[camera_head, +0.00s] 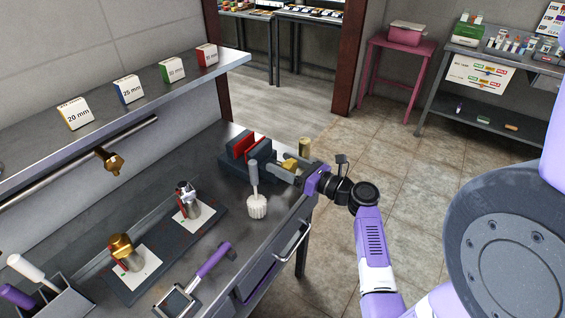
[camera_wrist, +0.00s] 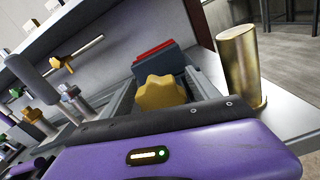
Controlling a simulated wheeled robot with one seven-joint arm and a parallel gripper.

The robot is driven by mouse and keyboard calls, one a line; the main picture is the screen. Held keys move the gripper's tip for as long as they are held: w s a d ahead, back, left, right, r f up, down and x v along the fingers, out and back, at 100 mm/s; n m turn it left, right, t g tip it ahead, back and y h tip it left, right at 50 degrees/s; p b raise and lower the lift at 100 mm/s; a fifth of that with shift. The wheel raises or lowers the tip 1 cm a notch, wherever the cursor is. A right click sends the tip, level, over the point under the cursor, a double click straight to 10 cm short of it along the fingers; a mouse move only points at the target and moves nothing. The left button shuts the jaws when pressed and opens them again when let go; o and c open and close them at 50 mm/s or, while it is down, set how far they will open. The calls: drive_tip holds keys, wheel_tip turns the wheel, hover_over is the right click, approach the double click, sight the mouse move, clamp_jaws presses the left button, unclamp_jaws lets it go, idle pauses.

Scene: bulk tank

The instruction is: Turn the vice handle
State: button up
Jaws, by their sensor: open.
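The dark grey vice (camera_head: 232,163) with red jaw faces stands at the far end of the bench; in the wrist view its red-topped body (camera_wrist: 155,50) is behind the handle. The vice handle is a yellow, lobed knob (camera_head: 290,164) on the vice's right side. In the wrist view the knob (camera_wrist: 160,93) is large and central. My gripper (camera_head: 285,169) is open at the knob, with one grey finger on each side of it in the wrist view. I cannot tell whether either finger touches the knob.
A gold cylinder (camera_head: 304,147) stands just beyond the knob, close to my gripper. Metal fittings (camera_head: 187,195) sit on a dark mat. A shelf with boxes (camera_head: 171,70) overhangs the left side.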

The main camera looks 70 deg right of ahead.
drive_tip(key=shift+w, duration=0.2)
drive_tip(key=shift+c, duration=0.2)
drive_tip(key=c, duration=1.3)
drive_tip(key=n+b, duration=0.1)
drive_tip(key=n, duration=0.4)
drive_tip(key=shift+a+f, duration=0.1)
drive_tip(key=shift+f, duration=0.05)
drive_tip(key=shift+n+b, duration=1)
drive_tip(key=shift+n, duration=1.1)
drive_tip(key=shift+s, duration=0.1)
